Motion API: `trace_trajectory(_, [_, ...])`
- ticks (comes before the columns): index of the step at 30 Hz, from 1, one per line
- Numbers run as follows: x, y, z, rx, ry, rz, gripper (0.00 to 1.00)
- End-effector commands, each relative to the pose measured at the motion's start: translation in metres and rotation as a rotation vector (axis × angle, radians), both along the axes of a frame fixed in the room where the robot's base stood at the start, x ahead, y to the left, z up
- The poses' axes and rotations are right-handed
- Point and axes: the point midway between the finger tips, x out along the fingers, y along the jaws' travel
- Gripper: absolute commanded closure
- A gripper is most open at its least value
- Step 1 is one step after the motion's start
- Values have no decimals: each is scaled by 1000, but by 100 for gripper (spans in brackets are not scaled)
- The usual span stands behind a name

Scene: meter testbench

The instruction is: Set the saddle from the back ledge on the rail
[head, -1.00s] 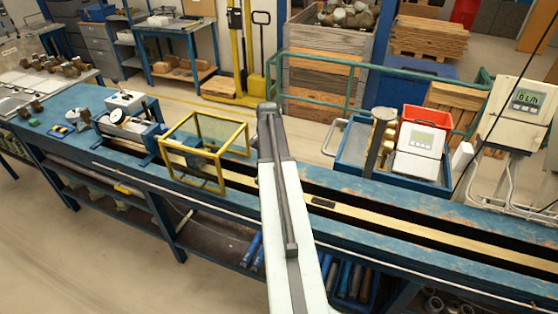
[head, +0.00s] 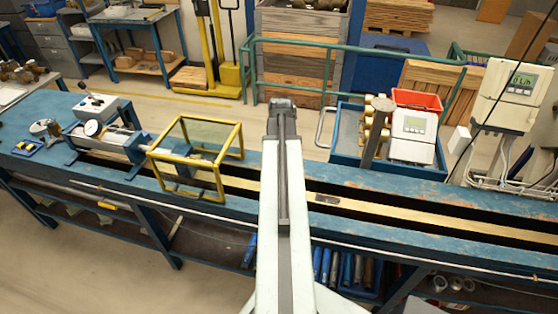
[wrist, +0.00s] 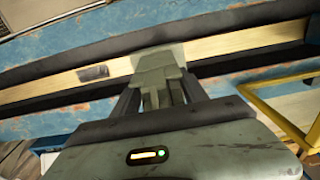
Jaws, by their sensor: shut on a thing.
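My gripper (wrist: 160,94) is shut on a grey-green piece, which I take to be the saddle (wrist: 158,70), in the wrist view. The saddle lies in front of the pale yellow rail (wrist: 235,42), which runs across that view. I cannot tell whether the saddle touches the rail. In the head view the rail (head: 420,221) runs along the blue bench in a dark channel. My arm covers part of it there and hides the gripper and saddle. A small dark plate (head: 327,199) lies on the rail; it also shows in the wrist view (wrist: 93,73).
A yellow-framed clear box (head: 242,140) stands over the rail left of my arm. A dial device (head: 92,127) is farther left. The rail is open to the right.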

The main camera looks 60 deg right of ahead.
Motion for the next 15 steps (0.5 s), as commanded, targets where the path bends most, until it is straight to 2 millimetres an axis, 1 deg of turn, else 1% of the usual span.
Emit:
trace_trajectory(12, [-5,-4,-52,0,0,-12,100])
trace_trajectory(15, [-5,-4,-58,0,0,-13,100])
